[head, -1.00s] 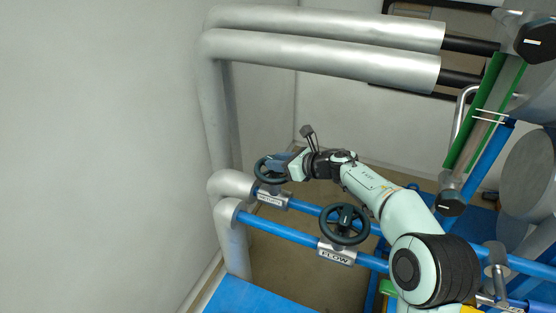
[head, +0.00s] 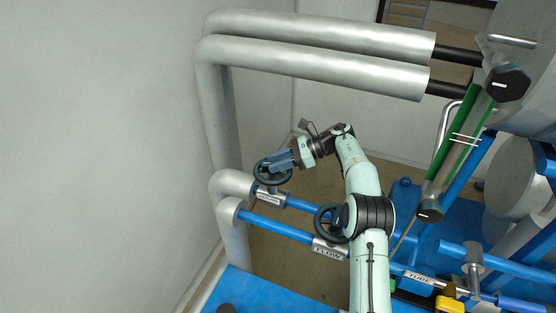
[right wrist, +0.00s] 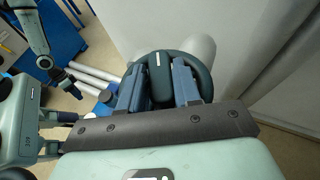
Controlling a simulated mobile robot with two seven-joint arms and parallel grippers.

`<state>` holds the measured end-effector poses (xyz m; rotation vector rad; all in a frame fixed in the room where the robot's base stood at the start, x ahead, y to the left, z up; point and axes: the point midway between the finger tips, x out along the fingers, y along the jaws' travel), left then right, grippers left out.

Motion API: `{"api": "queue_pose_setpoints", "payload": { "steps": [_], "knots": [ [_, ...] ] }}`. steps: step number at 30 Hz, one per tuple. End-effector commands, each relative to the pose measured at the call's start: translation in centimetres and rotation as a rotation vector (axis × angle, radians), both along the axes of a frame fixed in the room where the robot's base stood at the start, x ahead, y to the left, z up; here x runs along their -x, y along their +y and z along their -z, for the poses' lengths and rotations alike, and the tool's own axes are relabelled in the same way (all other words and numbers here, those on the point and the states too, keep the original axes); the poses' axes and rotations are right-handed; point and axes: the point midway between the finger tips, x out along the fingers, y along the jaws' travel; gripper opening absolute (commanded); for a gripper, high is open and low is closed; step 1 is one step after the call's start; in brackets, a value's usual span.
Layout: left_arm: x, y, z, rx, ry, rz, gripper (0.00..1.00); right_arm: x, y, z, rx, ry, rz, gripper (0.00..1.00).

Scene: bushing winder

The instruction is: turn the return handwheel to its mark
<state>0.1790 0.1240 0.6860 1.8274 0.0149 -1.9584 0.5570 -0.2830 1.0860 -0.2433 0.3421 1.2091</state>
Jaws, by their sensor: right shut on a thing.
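The return handwheel (head: 261,180) is a dark wheel on the rear blue pipe, above a small label plate (head: 269,198) whose text is blurred. My right gripper (head: 277,163) is at this wheel, over its upper part. In the right wrist view the blue-grey fingers (right wrist: 158,88) are shut on a dark bar of the wheel, one on each side. The bar carries a short white line (right wrist: 158,58). The wheel's rim (right wrist: 206,76) curves around the fingertips. A mark on the fixed part cannot be made out. My left gripper (right wrist: 68,84) seems to show, small, in the right wrist view.
A second handwheel (head: 321,224) above the FLOW label (head: 328,249) stands nearer on the front blue pipe, partly hidden by my right arm. Thick silver pipes (head: 310,67) run behind and above. A plain wall (head: 100,150) fills the left side.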

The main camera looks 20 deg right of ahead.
Motion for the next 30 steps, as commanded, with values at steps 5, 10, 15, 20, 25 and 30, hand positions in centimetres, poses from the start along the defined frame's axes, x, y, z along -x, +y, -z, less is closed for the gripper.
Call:
{"api": "queue_pose_setpoints", "payload": {
  "steps": [5,10,15,20,25,30],
  "knots": [
    [-0.37,0.0,-0.28,0.0,-0.004,0.0,0.43,-0.18,0.04,0.0,-0.002,-0.001,-0.05,0.02],
    [-0.53,0.0,-0.41,0.0,-0.006,0.0,0.43,-0.21,0.08,0.01,-0.002,0.0,-0.087,0.02],
    [-0.64,-0.01,-0.48,0.0,-0.007,0.0,0.43,-0.2,0.08,-0.01,-0.004,0.0,-0.112,0.02],
    [-0.67,-0.01,-0.51,0.0,-0.008,0.001,0.43,-0.22,0.1,-0.01,-0.005,-0.001,-0.124,0.02],
    [-0.69,0.0,-0.52,0.0,-0.008,0.001,0.43,-0.18,0.12,-0.05,-0.005,0.0,-0.13,0.02],
    [-0.68,0.0,-0.51,0.0,-0.008,0.0,0.43,-0.18,0.13,-0.05,-0.006,0.001,-0.13,0.02]
  ]
}}
